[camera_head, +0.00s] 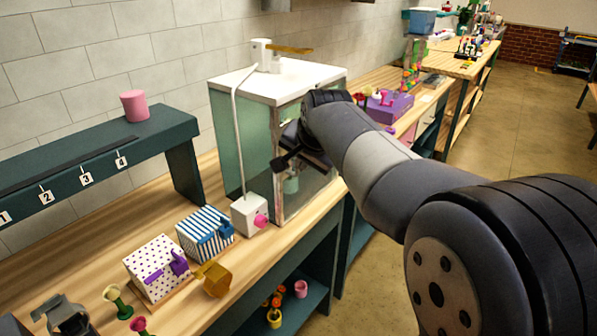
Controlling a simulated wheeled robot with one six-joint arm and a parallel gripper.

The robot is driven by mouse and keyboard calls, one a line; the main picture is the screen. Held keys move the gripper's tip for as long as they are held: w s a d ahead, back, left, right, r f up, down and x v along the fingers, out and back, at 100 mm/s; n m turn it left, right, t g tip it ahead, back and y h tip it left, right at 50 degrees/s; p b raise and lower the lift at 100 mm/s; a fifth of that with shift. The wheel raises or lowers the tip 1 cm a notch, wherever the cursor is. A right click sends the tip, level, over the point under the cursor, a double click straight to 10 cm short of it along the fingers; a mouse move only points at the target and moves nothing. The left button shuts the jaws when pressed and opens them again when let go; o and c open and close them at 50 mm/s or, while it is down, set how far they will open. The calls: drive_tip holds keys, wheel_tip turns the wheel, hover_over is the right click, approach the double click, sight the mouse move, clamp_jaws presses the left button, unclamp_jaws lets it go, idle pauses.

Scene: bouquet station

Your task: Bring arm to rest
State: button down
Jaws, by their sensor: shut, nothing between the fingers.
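My arm reaches in from the right edge, and its far end bends down beside a glass-sided cabinet (299,95) with a white top. My gripper (281,163) is a small dark shape in front of the cabinet's glass, at the end of the wrist. It is shut and holds nothing that I can see. The wrist hides part of the cabinet's front, and I cannot tell how much space lies between the gripper and the glass.
The wooden bench (183,262) carries a striped box (205,234), a dotted box (157,268) and a white box with a pink knob (249,215). A dark green numbered shelf (92,160) holds a pink cup (135,105). Open floor (510,120) lies at right.

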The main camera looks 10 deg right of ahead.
drive_tip(key=shift+v, duration=1.2)
